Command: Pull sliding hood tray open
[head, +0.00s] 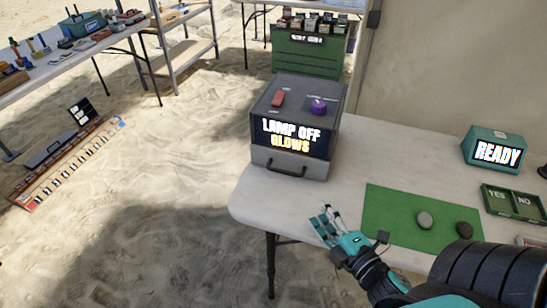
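The grey hood box (340,105) stands on the white table, with a dark front panel reading "LAMP OFF GLOWS". Its sliding tray (312,170) is the light grey front at the bottom, with a handle (276,170). The tray front looks flush with the box, so it appears closed. A red piece and a purple round knob sit on top of the hood. My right gripper (325,222) is in front of the table's near edge, below and right of the tray handle and apart from it. Its fingers are spread and empty. My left gripper is not in view.
On the white table (390,150), a green mat (385,225) holds two stones. A teal "READY" box (497,150) and a green YES/NO tray (508,204) are at the right.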

